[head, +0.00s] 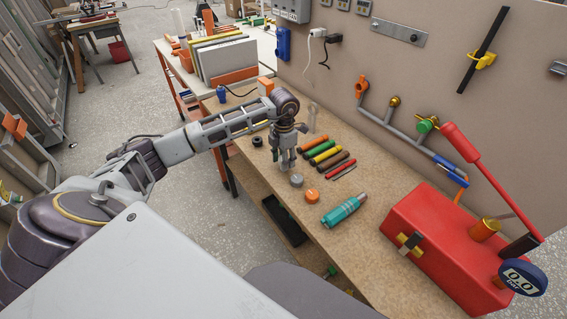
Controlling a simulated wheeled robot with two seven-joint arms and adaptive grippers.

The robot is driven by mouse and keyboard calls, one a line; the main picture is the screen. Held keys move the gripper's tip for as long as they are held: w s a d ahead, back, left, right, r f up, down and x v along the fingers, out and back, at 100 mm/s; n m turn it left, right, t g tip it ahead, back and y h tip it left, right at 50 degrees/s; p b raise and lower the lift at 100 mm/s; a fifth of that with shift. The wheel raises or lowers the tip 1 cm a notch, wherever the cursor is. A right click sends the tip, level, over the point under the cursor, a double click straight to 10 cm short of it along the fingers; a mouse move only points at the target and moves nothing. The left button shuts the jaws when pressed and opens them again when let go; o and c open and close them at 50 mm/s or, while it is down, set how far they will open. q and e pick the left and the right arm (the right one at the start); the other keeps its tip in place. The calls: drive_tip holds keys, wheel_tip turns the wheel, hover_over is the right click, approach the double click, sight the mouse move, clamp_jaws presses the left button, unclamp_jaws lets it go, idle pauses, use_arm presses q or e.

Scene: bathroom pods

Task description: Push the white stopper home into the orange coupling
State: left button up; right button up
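The orange coupling (360,87) sits at the upper left end of the grey pipe on the wall, beyond the bench. My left arm reaches in from the left, and its gripper (287,164) points down over the bench, left of and below the coupling and well apart from it. The fingers look close together, but I cannot tell whether they are shut or hold anything. I cannot make out a white stopper; it may be hidden by the gripper. A grey cap (296,180) and an orange cap (311,195) lie near the fingertips. My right gripper is not in view.
The pipe carries a brass fitting (394,101) and a green cap (427,124).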

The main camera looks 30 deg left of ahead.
use_arm(q)
drive_tip(key=c, duration=0.5)
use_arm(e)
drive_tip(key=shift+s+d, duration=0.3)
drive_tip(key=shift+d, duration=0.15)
use_arm(q)
drive_tip(key=shift+r, duration=0.55)
wheel_tip(320, 180, up, 3)
drive_tip(key=shift+w+r, duration=0.1)
wheel_tip(320, 180, up, 4)
drive_tip(key=shift+r+b, duration=0.2)
drive_tip(key=shift+b, duration=0.1)
drive_tip(key=shift+r, duration=0.7)
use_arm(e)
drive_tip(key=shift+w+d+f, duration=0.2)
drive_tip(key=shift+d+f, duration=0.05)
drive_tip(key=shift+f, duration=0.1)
